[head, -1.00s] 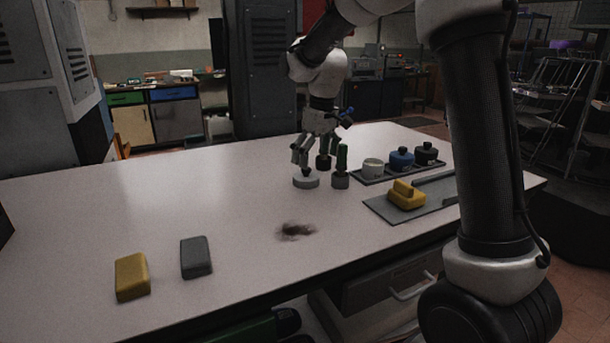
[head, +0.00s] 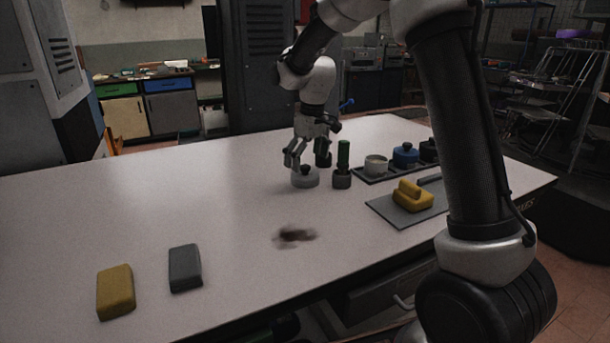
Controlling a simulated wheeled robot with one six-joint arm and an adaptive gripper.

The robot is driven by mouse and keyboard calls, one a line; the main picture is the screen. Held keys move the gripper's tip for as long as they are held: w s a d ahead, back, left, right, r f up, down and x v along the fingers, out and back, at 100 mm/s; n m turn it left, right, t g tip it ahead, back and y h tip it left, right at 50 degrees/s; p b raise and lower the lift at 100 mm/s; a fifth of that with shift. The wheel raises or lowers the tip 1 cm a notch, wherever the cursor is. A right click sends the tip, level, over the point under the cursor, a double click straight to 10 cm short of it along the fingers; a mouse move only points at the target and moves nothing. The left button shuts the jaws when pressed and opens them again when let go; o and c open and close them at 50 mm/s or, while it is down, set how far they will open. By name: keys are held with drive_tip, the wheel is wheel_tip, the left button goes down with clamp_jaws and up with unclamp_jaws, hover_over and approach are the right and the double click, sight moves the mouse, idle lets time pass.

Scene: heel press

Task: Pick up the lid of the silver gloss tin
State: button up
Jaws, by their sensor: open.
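The lid (head: 305,181) is a pale silver disc with a dark knob, lying flat on the table. The silver tin (head: 376,166) that seems to match it stands lidless in a dark tray to the right. My gripper (head: 304,165) is open and points down at the lid, with its fingers close about the knob. I cannot tell whether the fingers touch it. The knob is partly hidden by the fingers.
A green-handled tool (head: 343,165) stands close right of the lid, with a dark one (head: 323,155) behind. The dark tray (head: 369,179) also holds a blue tin (head: 405,155) and a black one. A yellow block (head: 412,196) lies on a grey mat.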

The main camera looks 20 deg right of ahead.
sight(306, 166)
drive_tip(key=f, duration=0.4)
drive_tip(key=shift+w+a+f, duration=0.15)
drive_tip(key=shift+w+f, duration=0.15)
drive_tip(key=c, duration=0.8)
drive_tip(key=shift+o, duration=0.2)
